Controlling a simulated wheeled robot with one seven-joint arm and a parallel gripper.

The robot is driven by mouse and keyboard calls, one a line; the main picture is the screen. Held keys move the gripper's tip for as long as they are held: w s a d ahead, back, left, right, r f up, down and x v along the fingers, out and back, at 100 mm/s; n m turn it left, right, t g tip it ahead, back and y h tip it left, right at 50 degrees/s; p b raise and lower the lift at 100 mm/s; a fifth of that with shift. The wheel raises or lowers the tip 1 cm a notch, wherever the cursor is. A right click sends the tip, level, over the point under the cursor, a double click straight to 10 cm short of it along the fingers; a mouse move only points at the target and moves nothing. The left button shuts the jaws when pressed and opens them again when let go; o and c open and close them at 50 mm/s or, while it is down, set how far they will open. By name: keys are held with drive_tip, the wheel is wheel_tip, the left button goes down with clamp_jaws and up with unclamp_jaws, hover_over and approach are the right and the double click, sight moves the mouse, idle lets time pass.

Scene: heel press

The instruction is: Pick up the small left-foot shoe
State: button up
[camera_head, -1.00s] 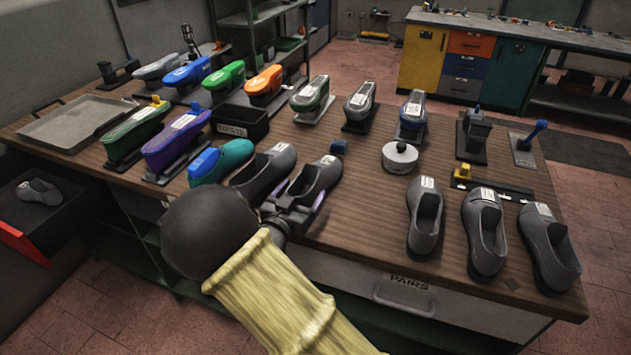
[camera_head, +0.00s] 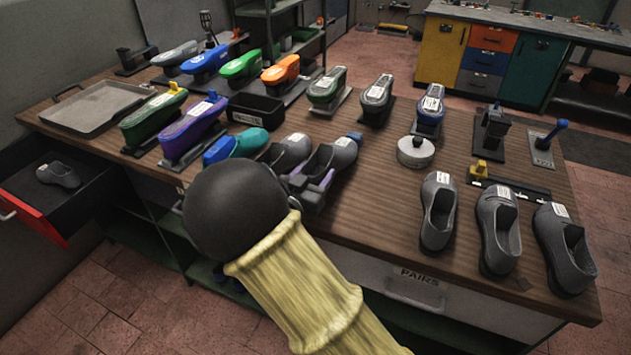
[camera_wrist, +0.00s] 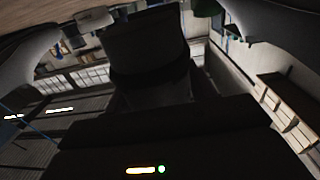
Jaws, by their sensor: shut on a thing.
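My gripper (camera_head: 312,186) is at the front edge of the workbench, partly hidden behind my own wrist. It is shut on a dark grey shoe (camera_head: 343,154), around its heel end, with the toe pointing away from me. A purple patch shows at the shoe's side by the fingers. I cannot read a size or foot mark on it. A second grey shoe (camera_head: 290,149) is close on its left, partly hidden by my wrist. The wrist view is dark, with blurred grey shapes at its upper corners.
Three grey tagged shoes (camera_head: 438,208) stand at the bench's right front. A white disc (camera_head: 415,152) and several coloured lasts (camera_head: 195,128) stand on the bench (camera_head: 375,215). A blue block (camera_head: 354,137) is just behind the held shoe. At left, an open drawer (camera_head: 95,200) holds another shoe (camera_head: 58,175).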

wheel_tip(320, 180, up, 7)
drive_tip(key=shift+w+f, duration=0.1)
drive_tip(key=shift+f, duration=0.1)
idle(0.6)
